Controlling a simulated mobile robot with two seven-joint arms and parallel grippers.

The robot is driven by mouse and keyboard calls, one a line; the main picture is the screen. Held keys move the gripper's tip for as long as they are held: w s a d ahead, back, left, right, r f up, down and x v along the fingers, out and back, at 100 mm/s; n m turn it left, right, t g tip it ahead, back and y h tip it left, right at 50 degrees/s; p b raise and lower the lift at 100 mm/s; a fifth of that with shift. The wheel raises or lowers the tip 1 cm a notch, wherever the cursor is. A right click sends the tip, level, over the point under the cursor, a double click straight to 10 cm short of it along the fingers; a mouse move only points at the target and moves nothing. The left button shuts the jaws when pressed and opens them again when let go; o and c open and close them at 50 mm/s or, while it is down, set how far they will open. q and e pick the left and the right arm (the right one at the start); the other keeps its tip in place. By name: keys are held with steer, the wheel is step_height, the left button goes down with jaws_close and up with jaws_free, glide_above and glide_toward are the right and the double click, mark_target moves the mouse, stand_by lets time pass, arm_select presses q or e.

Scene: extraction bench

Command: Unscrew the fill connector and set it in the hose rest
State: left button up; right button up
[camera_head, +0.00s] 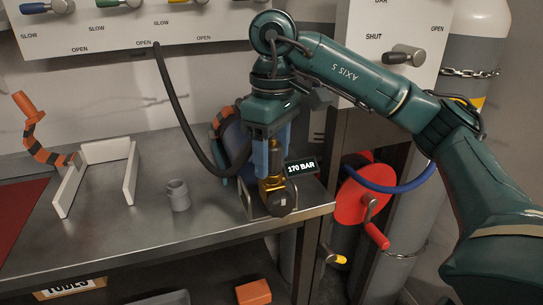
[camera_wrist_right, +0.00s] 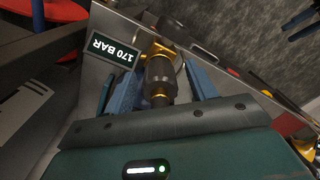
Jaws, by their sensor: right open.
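My right gripper (camera_head: 272,178) points down at the bench's right end, its blue fingers on either side of a brass fitting (camera_head: 272,183) with a dark round knob (camera_head: 283,204). In the right wrist view my gripper (camera_wrist_right: 163,92) is open, with a dark cylindrical connector body (camera_wrist_right: 160,73) and brass parts between its fingers; I see gaps beside it. A black hose (camera_head: 180,110) hangs from the panel and runs behind the gripper; its end is hidden. I cannot tell for sure which item is the hose rest; a small grey cup (camera_head: 178,195) stands left of the gripper.
A "170 BAR" display (camera_head: 301,168) is right beside the fitting. A white open frame (camera_head: 75,187) and a striped orange-and-black piece (camera_head: 45,145) are at left. A red wheel (camera_head: 362,207) with a crank stands off the bench's right edge. The front bench top (camera_head: 130,235) is clear.

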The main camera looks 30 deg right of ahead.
steer(key=m, duration=0.4)
steer(key=shift+m+p, duration=0.35)
steer(key=shift+m, duration=0.05)
steer(key=m, duration=0.4)
steer(key=shift+m+p, duration=0.3)
steer(key=shift+p, duration=0.05)
steer(key=m, duration=0.4)
steer(key=shift+r+p, duration=0.1)
steer(key=shift+p, duration=0.25)
steer(key=m, duration=0.3)
steer(key=shift+m, duration=0.3)
steer(key=shift+c, duration=0.2)
